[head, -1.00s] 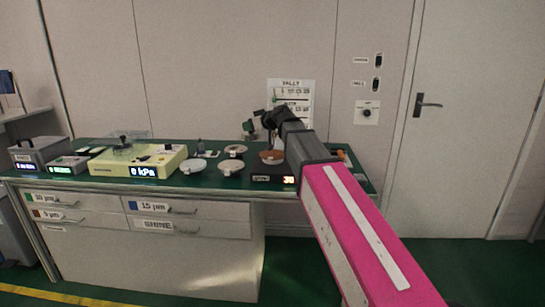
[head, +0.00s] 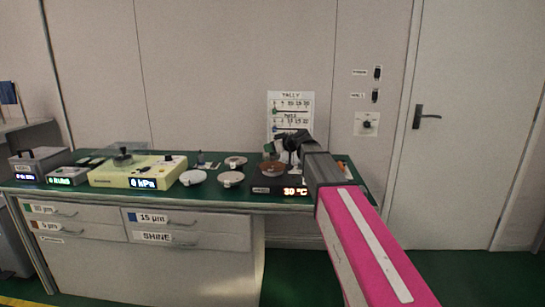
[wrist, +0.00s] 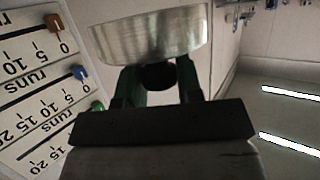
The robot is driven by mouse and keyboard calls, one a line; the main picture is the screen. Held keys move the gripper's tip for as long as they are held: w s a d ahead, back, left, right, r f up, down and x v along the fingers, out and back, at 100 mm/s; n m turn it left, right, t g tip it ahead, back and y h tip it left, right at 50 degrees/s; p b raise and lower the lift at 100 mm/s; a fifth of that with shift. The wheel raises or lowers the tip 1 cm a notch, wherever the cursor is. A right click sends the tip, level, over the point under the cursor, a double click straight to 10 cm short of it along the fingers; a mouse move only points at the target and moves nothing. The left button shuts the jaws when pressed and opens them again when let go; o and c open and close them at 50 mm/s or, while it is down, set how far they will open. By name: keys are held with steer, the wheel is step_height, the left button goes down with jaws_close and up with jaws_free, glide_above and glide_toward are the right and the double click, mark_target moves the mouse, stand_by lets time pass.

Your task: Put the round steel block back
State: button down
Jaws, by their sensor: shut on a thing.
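The round steel block (wrist: 150,35) is a thick bright disc with a dark knob (wrist: 158,77) on one face. My gripper (wrist: 158,80) is shut on that knob, one green finger on each side. The disc is off the bench and looks tilted in the wrist view. In the head view my gripper (head: 270,152) is small and partly hidden by my wrist, near the tally board. I cannot make out the steel block there.
A black hot plate (head: 264,188) reading 30 °C carries a brown disc (head: 272,170). Pale round plates (head: 231,179) and a cream machine (head: 125,175) stand to its left. The tally board (head: 290,112) is on the wall behind. Bare green bench top is narrow.

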steer(key=shift+w+d+f, duration=0.2)
steer(key=shift+w+d, duration=0.05)
steer(key=shift+f, duration=1.75)
steer(key=shift+f, duration=0.1)
steer(key=c, duration=0.8)
jaws_free()
steer(key=shift+f, duration=0.1)
